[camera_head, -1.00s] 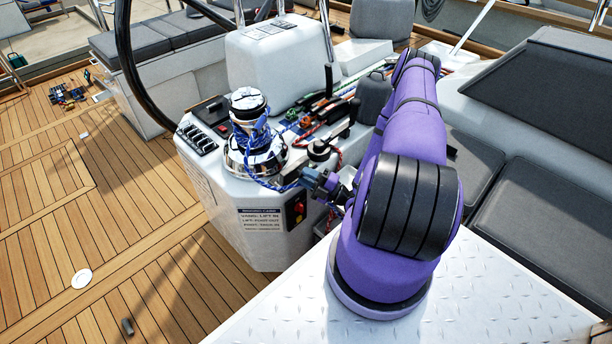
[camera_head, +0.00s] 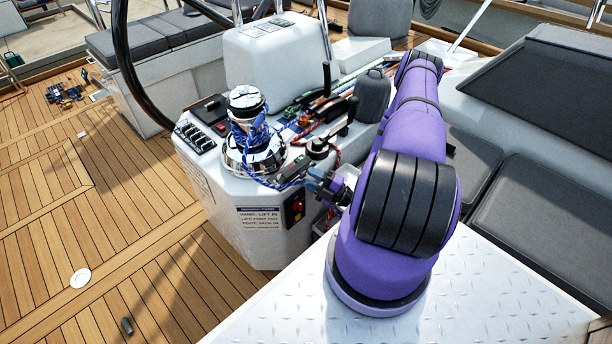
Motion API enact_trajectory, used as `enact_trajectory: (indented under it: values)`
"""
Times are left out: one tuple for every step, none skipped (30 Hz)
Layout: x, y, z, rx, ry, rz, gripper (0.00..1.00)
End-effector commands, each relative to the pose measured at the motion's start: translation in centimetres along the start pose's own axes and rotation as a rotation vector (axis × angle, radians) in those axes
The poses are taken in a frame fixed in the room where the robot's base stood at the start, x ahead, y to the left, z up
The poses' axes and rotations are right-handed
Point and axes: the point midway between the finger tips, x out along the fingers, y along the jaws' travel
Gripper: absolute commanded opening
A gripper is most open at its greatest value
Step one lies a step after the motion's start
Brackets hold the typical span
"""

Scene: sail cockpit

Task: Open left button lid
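My gripper (camera_head: 318,182) is at the right side of the white console (camera_head: 223,196), just below a round dark fitting with a black handle (camera_head: 318,148). Its fingers are small and dark here, so I cannot tell whether they are open or touching anything. I cannot make out the left button lid for certain. A black panel with a red mark (camera_head: 211,110) and a row of switches (camera_head: 195,138) sit on the console's left top. A red and yellow control (camera_head: 297,204) is on the console's front face, below my gripper.
A chrome winch (camera_head: 250,150) wrapped with blue rope stands left of my gripper. Several coloured ropes and black clutch levers (camera_head: 330,105) lie behind it. A black steering wheel rim (camera_head: 130,70) rises at the left. The teak deck (camera_head: 110,240) is mostly clear.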

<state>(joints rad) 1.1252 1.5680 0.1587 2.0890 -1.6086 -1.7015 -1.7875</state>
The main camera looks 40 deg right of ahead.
Motion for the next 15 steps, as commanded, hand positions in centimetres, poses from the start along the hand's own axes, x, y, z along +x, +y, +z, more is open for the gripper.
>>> enact_trajectory:
  values:
    - [-1.1,0.0,0.1,-0.001,-0.005,0.000,0.37]
    - [-1.7,0.0,0.1,-0.001,-0.005,-0.001,0.37]
    - [-2.5,0.0,0.1,-0.002,-0.005,-0.001,0.37]
    - [-3.0,0.0,0.1,-0.002,-0.005,-0.001,0.37]
    - [-3.6,0.0,0.1,-0.002,-0.004,-0.001,0.37]
    - [-4.4,0.0,0.1,-0.002,-0.005,-0.001,0.37]
    - [-4.9,0.0,0.1,-0.002,-0.004,-0.001,0.37]
    - [-5.4,0.0,0.1,-0.001,-0.004,0.000,0.37]
    - [-6.0,0.0,0.1,-0.001,-0.005,0.000,0.37]
    - [-6.5,0.0,0.1,-0.001,-0.004,0.000,0.37]
    - [-6.8,0.0,0.1,-0.001,-0.003,0.000,0.37]
    - [-7.3,0.0,0.1,-0.001,-0.003,0.000,0.37]
    - [-7.6,0.0,0.1,-0.001,-0.003,0.000,0.37]
    - [-7.9,0.0,0.1,-0.001,-0.003,0.000,0.37]
    - [-8.2,0.0,0.1,-0.001,-0.002,0.000,0.37]
